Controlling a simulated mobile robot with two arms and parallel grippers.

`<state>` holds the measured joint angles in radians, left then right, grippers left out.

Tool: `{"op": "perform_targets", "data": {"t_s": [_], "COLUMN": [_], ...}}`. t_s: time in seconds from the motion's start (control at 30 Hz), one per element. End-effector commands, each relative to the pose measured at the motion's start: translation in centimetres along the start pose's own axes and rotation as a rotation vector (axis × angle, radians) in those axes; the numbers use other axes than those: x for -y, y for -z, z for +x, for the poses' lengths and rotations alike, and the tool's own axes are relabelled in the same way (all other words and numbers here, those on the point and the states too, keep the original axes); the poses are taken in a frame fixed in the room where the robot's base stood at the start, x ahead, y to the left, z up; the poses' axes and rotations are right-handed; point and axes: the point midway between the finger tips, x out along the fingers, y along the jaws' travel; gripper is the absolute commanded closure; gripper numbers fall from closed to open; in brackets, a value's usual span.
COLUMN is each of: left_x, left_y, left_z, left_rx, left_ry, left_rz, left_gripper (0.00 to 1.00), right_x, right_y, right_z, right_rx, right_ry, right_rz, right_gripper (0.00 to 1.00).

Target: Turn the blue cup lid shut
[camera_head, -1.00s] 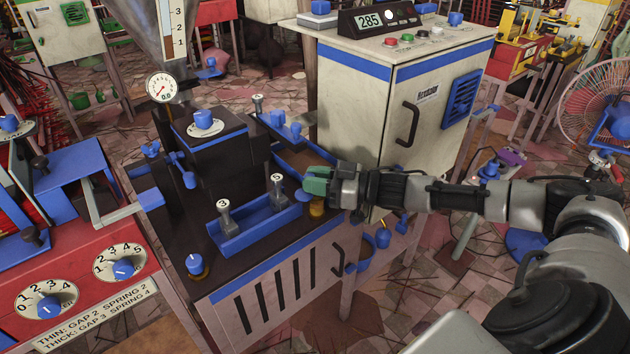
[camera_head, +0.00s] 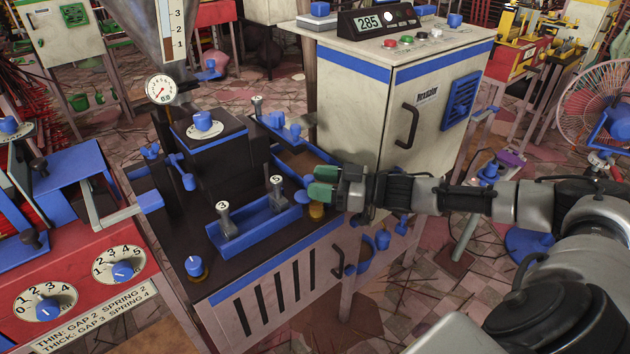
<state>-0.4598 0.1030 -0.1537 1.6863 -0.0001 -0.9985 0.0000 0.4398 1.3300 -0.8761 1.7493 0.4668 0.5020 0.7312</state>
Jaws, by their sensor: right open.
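My right gripper (camera_head: 322,183) reaches in from the right over the dark-topped machine. Its two green-padded fingers are apart. Blue (camera_head: 308,181) shows by the fingertips; it may be the cup lid, but the fingers hide most of it. A small amber cup (camera_head: 316,210) sits just below the fingers at the machine's right edge. A small blue knob-like part (camera_head: 301,197) is just left of the cup. I cannot tell whether the fingers touch the lid or how far it is turned. My left gripper is not in view.
A blue tray (camera_head: 262,228) with two numbered grey-handled pieces lies left of the cup. A blue-edged trough (camera_head: 278,146) is behind. A cream cabinet (camera_head: 360,110) with a 285 display stands close behind my right arm. A red panel (camera_head: 88,268) is at left.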

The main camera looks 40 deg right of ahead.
Motion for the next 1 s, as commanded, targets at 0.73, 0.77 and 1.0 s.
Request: {"op": "perform_targets", "data": {"t_s": [0.73,0.77,1.0], "left_x": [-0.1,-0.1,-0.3], "left_y": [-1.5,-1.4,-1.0], "left_z": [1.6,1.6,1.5], "left_rx": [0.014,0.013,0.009], "left_ry": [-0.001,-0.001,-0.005], "left_rz": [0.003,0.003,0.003], "left_gripper": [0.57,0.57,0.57], "right_x": [0.0,0.0,0.6], "right_y": [0.0,0.0,-0.3], "right_z": [-9.4,-9.4,-9.0], "right_rx": [0.0,0.0,-0.015], "right_ry": [0.0,0.0,0.001], "right_rz": [0.0,0.0,0.035], "right_gripper": [0.5,0.5,0.5]}}
